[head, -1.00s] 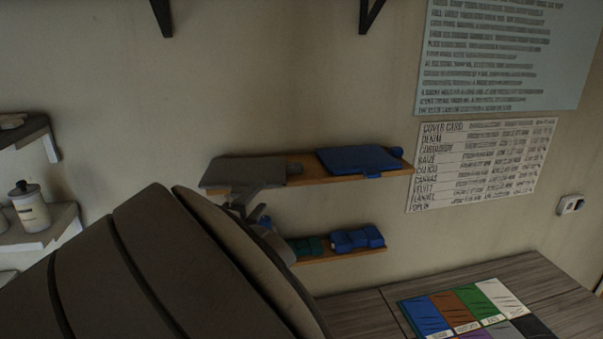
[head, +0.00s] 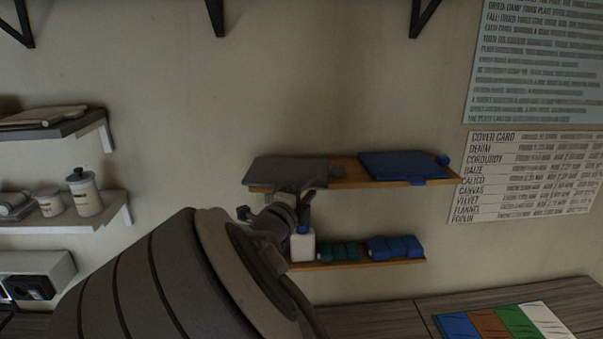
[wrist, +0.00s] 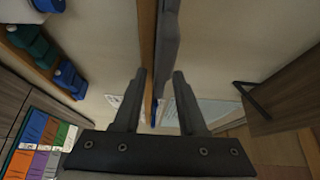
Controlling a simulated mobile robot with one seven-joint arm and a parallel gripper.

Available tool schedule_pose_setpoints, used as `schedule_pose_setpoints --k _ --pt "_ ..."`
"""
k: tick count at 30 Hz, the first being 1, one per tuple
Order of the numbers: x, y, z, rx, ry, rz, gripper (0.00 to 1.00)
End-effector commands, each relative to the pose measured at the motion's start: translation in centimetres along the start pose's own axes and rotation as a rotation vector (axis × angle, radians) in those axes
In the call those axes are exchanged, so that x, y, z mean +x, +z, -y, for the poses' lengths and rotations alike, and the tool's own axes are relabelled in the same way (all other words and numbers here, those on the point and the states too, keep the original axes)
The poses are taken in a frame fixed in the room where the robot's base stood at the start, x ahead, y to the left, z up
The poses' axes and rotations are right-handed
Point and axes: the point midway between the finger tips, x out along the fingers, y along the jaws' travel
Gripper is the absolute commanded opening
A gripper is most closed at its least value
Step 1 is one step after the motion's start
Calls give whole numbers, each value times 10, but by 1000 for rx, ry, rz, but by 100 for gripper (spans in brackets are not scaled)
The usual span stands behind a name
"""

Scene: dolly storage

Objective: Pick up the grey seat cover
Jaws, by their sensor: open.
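The grey seat cover (head: 288,170) lies flat on the left part of the upper wooden shelf (head: 345,184), its front edge overhanging slightly. In the wrist view the cover (wrist: 168,40) shows edge-on beside the shelf board (wrist: 147,35). My gripper (head: 302,208) is at the front of the cover in the head view. In the wrist view my gripper (wrist: 160,75) is open, with the shelf and cover edge lined up between its fingertips. Contact cannot be told.
A folded blue cover (head: 405,166) lies to the right on the same shelf. The lower shelf (head: 350,264) holds a white bottle (head: 302,246), a green bundle (head: 338,253) and a blue bundle (head: 394,247). A colour sample card (head: 505,324) lies on the worktop.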

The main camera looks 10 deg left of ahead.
Motion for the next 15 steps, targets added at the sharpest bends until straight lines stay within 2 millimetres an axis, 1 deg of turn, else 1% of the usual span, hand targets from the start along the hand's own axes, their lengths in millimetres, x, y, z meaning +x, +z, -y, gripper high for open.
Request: schedule_pose_setpoints --k 1,6,15 --pt "0 0 0 0 0 0 30" --pt "0 0 0 0 0 0 0" --pt "0 0 0 1 -1 0 0"
